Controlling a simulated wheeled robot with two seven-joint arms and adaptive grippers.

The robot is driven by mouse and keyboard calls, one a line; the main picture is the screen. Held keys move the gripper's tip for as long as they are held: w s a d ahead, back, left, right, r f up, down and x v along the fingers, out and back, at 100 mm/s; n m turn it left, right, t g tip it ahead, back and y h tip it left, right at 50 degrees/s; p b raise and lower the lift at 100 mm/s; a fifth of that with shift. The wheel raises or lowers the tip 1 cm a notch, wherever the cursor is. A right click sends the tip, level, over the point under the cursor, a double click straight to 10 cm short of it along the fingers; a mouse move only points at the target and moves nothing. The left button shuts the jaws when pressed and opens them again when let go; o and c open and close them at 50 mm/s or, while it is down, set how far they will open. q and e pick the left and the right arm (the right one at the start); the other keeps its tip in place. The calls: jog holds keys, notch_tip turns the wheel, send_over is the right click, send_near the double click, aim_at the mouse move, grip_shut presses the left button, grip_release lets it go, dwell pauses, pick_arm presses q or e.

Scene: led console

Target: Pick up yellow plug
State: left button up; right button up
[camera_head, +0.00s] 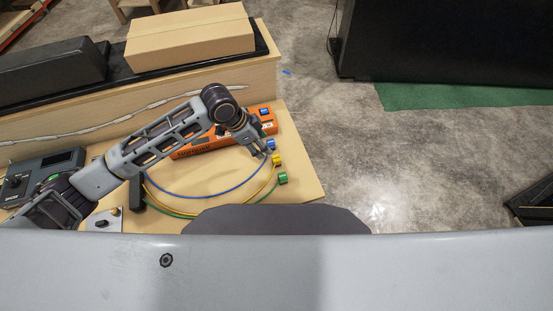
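The yellow plug (277,160) lies on the light wooden table at the end of a yellow cable, between the blue plug (270,145) and the green plug (282,178). My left gripper (262,152) points down just left of the blue and yellow plugs. It is small in view, so I cannot tell how far its fingers are apart or whether it touches a plug. The yellow plug is visible and appears outside the fingers. My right gripper is not in view.
An orange console (210,145) with a blue piece on top stands behind the plugs, partly hidden by my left arm. Blue, yellow and green cables curve across the table (308,188). A dark grey device (45,170) stands at left. A cardboard box (190,38) is on the raised shelf.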

aim_at(276, 158)
pick_arm(q)
jog(key=shift+f, duration=0.1)
jog(key=shift+x, duration=4.25)
jog(key=shift+d+p+x, duration=0.2)
jog(key=shift+p+x, duration=0.1)
jog(key=shift+x, duration=2.25)
jog(key=shift+c, duration=0.2)
jog(key=c, duration=1.1)
